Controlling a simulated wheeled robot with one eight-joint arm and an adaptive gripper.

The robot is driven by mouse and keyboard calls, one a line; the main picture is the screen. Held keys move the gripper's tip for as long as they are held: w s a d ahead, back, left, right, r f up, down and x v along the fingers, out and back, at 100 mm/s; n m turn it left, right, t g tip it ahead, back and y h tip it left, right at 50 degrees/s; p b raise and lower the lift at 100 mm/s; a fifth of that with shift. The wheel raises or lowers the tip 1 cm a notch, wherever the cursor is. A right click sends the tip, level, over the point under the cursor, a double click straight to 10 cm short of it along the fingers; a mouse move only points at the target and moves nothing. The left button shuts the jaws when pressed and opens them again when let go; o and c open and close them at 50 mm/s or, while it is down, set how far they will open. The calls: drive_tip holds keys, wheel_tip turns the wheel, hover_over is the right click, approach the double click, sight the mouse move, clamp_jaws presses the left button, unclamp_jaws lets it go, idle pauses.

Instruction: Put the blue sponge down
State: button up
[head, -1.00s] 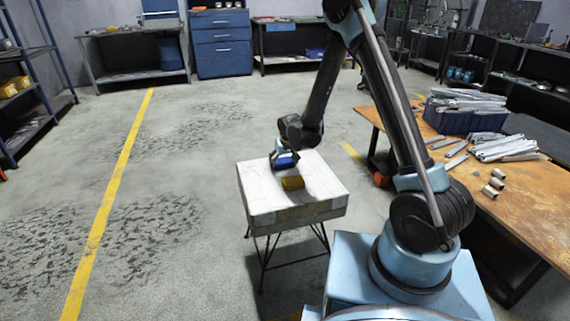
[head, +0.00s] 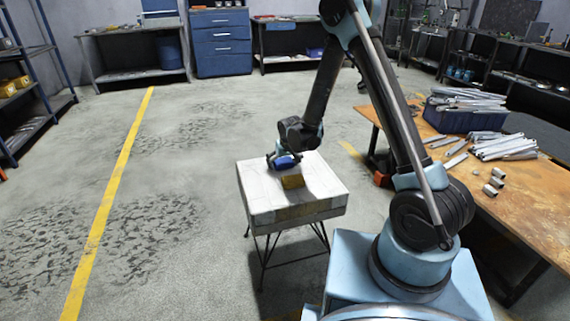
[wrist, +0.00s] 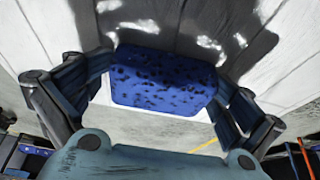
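The blue sponge (wrist: 163,82), dark-speckled, sits between the two fingers of my gripper (wrist: 163,78) in the wrist view, with a finger against each side. In the head view the sponge (head: 288,161) shows as a small blue shape at my gripper (head: 284,162), over the far part of a white block-topped stand (head: 262,196). Whether the sponge touches the top cannot be told.
A rusty-topped workbench (head: 505,198) with metal brackets and a blue bin (head: 447,120) stands at right. Shelving (head: 30,85) is at left, and drawers (head: 220,45) stand at the back. The floor left of the stand is open.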

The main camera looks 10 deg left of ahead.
drive_tip(key=shift+r, duration=0.2)
drive_tip(key=shift+r, duration=0.5)
drive_tip(key=v, duration=1.2)
drive_tip(key=shift+r, duration=0.1)
drive_tip(key=s+d+r+m+h, duration=0.15)
drive_tip(key=d+r, duration=0.25)
drive_tip(key=d, duration=0.5)
drive_tip(key=s+d+r+m, duration=0.1)
drive_tip(key=s+d+r, duration=0.25)
drive_tip(key=d, duration=0.55)
drive_tip(key=s+d+r+m, duration=0.1)
drive_tip(key=s+d+r, duration=0.1)
drive_tip(key=d+r, duration=0.5)
drive_tip(key=s+d+f+m, duration=0.1)
drive_tip(key=s+d+f, duration=0.1)
drive_tip(key=s+d, duration=0.7)
drive_tip(key=s+d+f+m+g, duration=0.1)
drive_tip(key=s+d+f, duration=0.2)
drive_tip(key=s+d, duration=0.6)
drive_tip(key=shift+s+d+f+m+g+h, duration=0.25)
drive_tip(key=shift+s+d+m+g+h, duration=0.15)
drive_tip(key=shift+s, duration=0.75)
